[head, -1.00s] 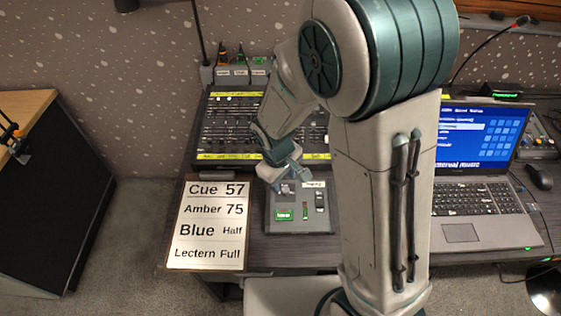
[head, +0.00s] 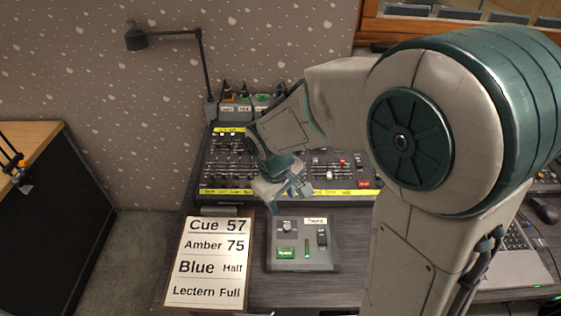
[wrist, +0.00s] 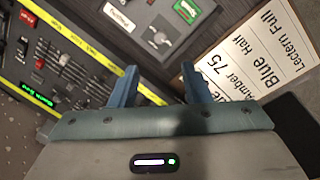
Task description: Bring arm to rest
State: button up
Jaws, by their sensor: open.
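My gripper (head: 300,192) is in the head view over the front edge of the lighting fader desk (head: 220,160), above and behind a small grey control box (head: 307,262). In the wrist view its two blue fingers (wrist: 158,88) stand apart with nothing between them. The fader desk (wrist: 50,80) shows at the left there, and the control box (wrist: 165,25) at the top. My arm covers part of the desk's middle and right in the head view.
A cue card (head: 208,262) reading Cue 57, Amber 75, Blue Half, Lectern Full lies left of the control box. A lamp (head: 205,70) stands behind the desk. A laptop (head: 520,262) and mouse (head: 543,209) are at the right, partly hidden by my arm.

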jog(key=shift+d, duration=0.1)
jog(key=s+d+r+m+t+y, duration=0.1)
jog(key=s+d+r+m, duration=0.7)
jog(key=s+d, duration=0.3)
jog(key=shift+d+r+m+t, duration=0.35)
jog(key=shift+d+r, duration=0.25)
jog(key=shift+d, duration=0.55)
dwell(0.7)
